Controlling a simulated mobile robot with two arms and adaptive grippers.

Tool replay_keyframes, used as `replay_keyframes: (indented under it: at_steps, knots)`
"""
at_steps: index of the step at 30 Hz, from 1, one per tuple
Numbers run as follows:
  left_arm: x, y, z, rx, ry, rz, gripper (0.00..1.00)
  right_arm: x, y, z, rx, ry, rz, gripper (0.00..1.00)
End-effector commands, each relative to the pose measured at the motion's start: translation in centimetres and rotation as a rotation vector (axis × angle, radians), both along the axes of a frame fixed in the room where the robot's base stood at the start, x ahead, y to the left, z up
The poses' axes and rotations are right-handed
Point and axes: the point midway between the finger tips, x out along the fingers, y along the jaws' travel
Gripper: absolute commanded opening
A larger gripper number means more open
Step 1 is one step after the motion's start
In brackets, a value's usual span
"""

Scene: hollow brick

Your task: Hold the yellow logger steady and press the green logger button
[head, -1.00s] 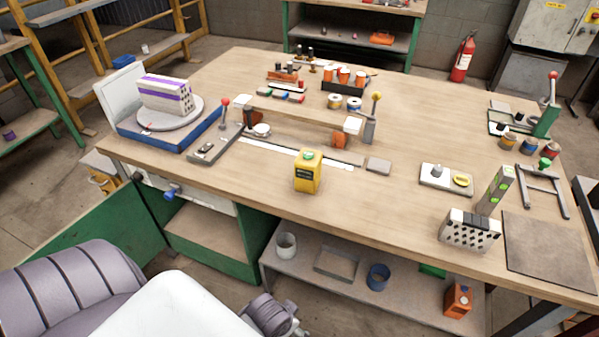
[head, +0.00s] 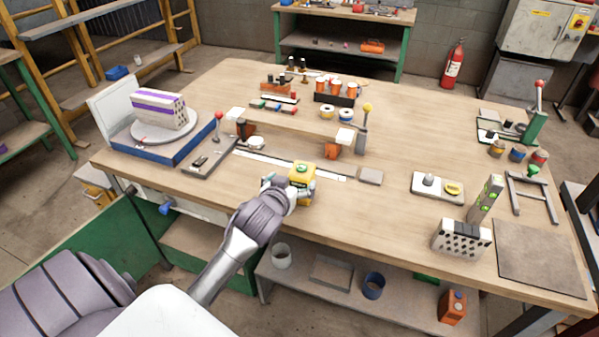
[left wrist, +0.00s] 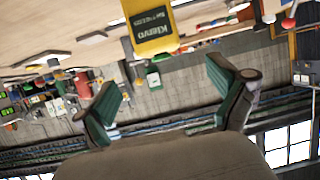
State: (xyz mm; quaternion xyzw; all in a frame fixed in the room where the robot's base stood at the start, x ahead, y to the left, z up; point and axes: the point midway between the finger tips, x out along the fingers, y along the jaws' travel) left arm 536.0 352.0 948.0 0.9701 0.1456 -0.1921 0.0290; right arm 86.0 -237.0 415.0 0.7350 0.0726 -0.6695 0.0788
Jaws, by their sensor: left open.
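The yellow logger (head: 301,188) stands upright near the front edge of the workbench, with a green button (head: 302,169) on its top. My left gripper (head: 284,190) is at the logger's left front side and covers part of it. In the left wrist view the left gripper (left wrist: 163,78) has its two green-padded fingers wide apart, with nothing between them. There the logger (left wrist: 155,30) appears upside down beyond the fingertips, its dark label facing the camera, with an apparent gap. My right gripper is not in view.
Behind the logger lie a long white strip (head: 270,160) and a grey block (head: 370,176). A white plate with a yellow part (head: 437,188) and a perforated grey brick (head: 461,239) are to the right. A turntable with a purple-striped brick (head: 158,112) is at left.

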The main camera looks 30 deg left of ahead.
Motion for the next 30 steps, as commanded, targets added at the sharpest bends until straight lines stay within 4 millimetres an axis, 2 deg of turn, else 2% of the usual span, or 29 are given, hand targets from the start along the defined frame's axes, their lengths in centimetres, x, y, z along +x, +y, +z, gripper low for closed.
replay_keyframes:
  at_steps: [9, 15, 20, 28, 30]
  knots:
    - [5.6, 1.7, -2.3, 0.002, 0.002, 0.0, 0.96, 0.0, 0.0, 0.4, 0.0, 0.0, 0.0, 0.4]
    - [7.8, 2.4, -3.4, -0.001, 0.002, 0.0, 0.96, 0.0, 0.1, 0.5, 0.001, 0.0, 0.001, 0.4]
    - [8.6, 2.6, -3.7, -0.001, 0.001, -0.001, 0.96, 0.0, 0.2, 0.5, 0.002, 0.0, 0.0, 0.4]
    - [8.6, 2.6, -3.8, 0.0, 0.001, -0.001, 0.96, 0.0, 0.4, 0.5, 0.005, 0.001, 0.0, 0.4]
    - [8.6, 2.6, -3.8, 0.0, 0.001, -0.001, 0.86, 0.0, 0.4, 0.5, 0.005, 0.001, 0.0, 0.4]
